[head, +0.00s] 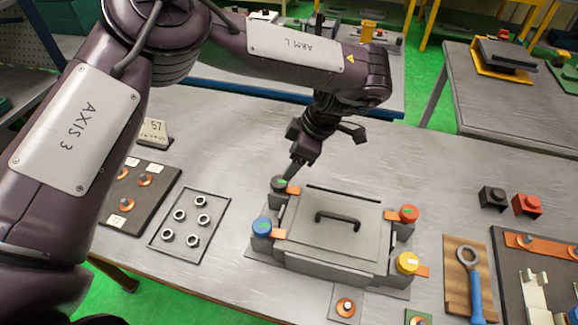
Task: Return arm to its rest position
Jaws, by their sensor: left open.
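My left arm comes in from the left and reaches over the table (235,125). Its left gripper (324,153) is open, with nothing seen between its fingers. The box's flat lid (318,245) with a black handle (338,218) is on. A blue knob (262,227), a red knob (408,214) and a yellow knob (407,262) stand at the other corners, each beside an orange tab. My right gripper is not in view.
Left of the box lie a tray (183,246) of several metal rings and a dark board (119,212). A sign marked 57 (153,131) stands behind. Right are black (493,197) and red (527,205) blocks and a blue-handled wrench (474,290). The table's back middle is clear.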

